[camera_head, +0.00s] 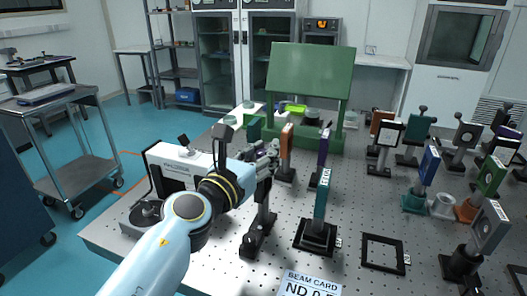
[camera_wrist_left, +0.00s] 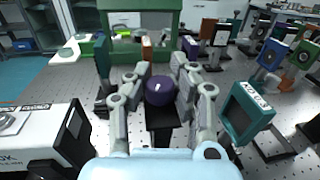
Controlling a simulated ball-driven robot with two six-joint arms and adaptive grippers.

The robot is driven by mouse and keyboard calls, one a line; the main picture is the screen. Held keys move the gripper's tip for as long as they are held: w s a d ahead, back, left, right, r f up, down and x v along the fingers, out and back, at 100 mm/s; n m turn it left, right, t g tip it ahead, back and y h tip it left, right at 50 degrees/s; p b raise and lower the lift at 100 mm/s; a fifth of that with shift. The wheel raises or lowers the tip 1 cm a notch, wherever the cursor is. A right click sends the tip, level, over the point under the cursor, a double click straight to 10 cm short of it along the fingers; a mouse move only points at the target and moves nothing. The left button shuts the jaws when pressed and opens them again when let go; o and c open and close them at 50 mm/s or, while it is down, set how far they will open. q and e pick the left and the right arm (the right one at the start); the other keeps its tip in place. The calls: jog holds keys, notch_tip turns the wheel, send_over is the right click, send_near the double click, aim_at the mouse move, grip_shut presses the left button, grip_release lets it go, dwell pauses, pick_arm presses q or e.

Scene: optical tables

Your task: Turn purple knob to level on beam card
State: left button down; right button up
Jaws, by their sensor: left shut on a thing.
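The round purple knob (camera_wrist_left: 160,90) sits between the fingers of my left gripper (camera_wrist_left: 161,78) in the left wrist view, with a small pale mark on its face. My left gripper is shut on it. In the head view my left gripper (camera_head: 268,152) is at the top of a dark post mount (camera_head: 258,222), and the knob is hidden behind the gripper. A white label (camera_head: 309,284) reading "BEAM CARD" and "ND 0.5" lies at the front edge, partly cut off. My right gripper is not in view.
A teal upright plate (camera_head: 321,198) on a black base stands just right of the gripper; it also shows in the wrist view (camera_wrist_left: 248,114). A white instrument box (camera_head: 172,168) stands to the left. A black square frame (camera_head: 383,253) lies flat. Several optic mounts fill the right side.

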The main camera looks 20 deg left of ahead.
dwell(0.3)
pick_arm(q)
jog(key=c, duration=1)
grip_release()
jog(key=shift+c, duration=0.2)
jog(key=shift+s, duration=0.15)
jog(key=s+a, duration=0.2)
jog(key=s, duration=0.9)
jog(key=shift+s+a, duration=0.15)
jog(key=shift+s, duration=0.2)
